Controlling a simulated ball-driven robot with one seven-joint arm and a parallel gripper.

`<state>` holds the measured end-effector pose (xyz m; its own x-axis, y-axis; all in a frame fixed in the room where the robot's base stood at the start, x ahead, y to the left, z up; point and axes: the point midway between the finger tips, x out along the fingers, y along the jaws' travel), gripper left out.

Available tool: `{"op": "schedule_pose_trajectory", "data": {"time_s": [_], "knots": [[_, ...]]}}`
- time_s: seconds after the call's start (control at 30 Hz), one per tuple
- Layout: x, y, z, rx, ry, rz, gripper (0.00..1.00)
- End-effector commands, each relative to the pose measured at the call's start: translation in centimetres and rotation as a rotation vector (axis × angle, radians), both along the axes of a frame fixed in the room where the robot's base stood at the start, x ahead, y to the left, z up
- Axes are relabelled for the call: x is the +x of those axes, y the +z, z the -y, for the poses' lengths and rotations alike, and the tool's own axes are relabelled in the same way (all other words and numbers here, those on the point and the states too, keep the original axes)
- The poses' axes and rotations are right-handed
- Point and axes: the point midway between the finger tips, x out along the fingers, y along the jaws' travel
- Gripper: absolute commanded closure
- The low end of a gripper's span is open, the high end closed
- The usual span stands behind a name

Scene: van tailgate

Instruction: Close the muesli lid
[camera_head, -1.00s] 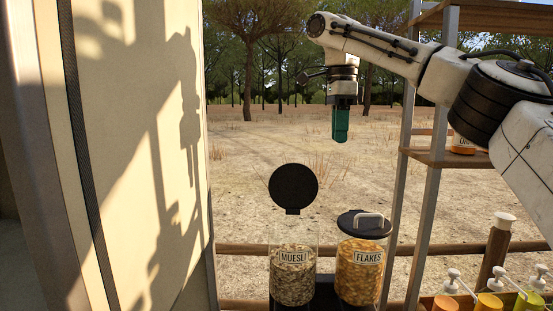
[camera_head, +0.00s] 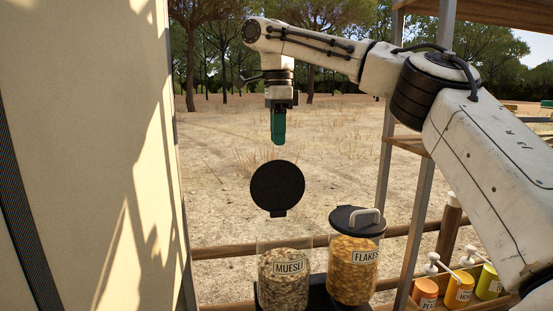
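The muesli jar (camera_head: 285,278) is clear, labelled MUESLI and partly filled with flakes of cereal. Its round black lid (camera_head: 277,186) stands upright, tilted open at the back of the rim. My gripper (camera_head: 278,140) points down above the lid, with a gap between its teal fingertips and the lid's top edge. It appears to touch nothing. The fingers are seen edge-on, so I cannot tell whether they are open or shut.
The flakes jar (camera_head: 352,272) stands close on the right with its black, handled lid (camera_head: 357,220) down. A crate (camera_head: 468,299) of pump bottles is at the lower right. A shelf post (camera_head: 414,235) rises behind. The van panel (camera_head: 85,150) fills the left.

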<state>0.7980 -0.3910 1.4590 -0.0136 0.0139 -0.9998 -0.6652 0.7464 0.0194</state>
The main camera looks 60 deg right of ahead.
Motion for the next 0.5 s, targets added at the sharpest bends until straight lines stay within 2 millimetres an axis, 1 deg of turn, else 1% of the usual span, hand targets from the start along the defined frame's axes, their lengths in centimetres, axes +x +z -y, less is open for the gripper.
{"op": "schedule_pose_trajectory", "data": {"time_s": [0.03, 0.2, 0.33, 0.5], "knots": [[-0.2, -0.9, 0.1, 0.000, -0.001, -0.004, 0.79], [-0.2, -3.8, 0.0, 0.001, 0.000, -0.003, 0.79], [-0.1, -5.4, -0.1, 0.000, 0.000, -0.001, 0.79], [-0.1, -6.4, -0.1, 0.001, 0.000, -0.001, 0.79]]}}
